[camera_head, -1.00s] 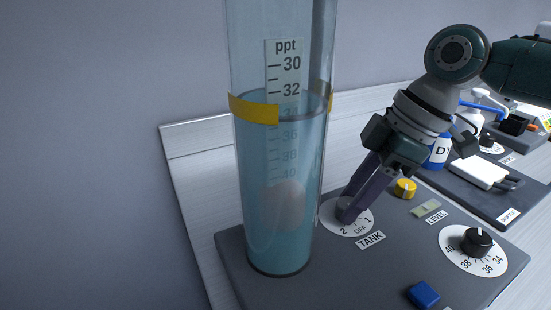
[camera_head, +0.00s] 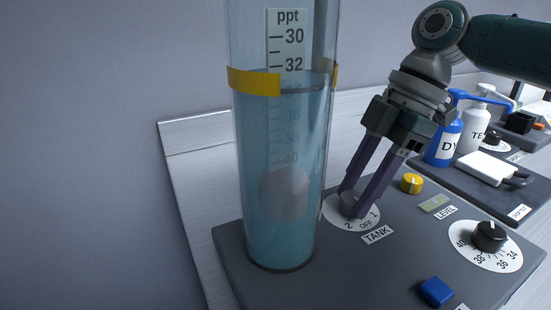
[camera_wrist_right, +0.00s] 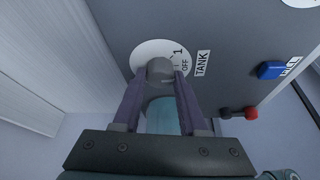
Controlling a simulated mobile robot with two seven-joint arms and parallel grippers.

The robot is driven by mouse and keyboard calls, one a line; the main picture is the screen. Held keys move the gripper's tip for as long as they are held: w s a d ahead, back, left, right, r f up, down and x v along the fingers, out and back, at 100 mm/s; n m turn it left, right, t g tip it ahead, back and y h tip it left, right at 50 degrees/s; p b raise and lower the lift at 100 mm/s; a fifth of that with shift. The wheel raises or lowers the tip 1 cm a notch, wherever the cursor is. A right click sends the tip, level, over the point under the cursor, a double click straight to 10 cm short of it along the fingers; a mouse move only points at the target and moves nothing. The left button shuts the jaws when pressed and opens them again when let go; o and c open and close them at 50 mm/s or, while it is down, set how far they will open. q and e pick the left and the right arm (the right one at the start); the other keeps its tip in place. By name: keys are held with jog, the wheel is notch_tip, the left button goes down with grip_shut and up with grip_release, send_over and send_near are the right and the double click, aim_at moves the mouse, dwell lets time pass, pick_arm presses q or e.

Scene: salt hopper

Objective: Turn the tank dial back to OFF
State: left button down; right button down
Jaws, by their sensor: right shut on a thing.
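The tank dial is a grey knob (camera_head: 350,201) on a white round plate (camera_head: 343,219) marked 2, OFF and 1, beside the TANK label (camera_head: 377,235). My right gripper (camera_head: 353,203) points down at it with a finger on either side, shut on the knob. In the right wrist view the fingers (camera_wrist_right: 160,95) flank the knob (camera_wrist_right: 160,70), and OFF and 1 show beside it. Which mark the knob points to is hidden. The clear tank (camera_head: 283,140) stands left of the dial, with blue water and a pinkish round float (camera_head: 284,192). My left gripper is not in view.
Bottles and a white device (camera_head: 488,167) stand at the back right.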

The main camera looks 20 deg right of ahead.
jog(key=shift+c, duration=2.2)
grip_release()
jog(key=v, duration=1)
jog(key=shift+a, duration=0.1)
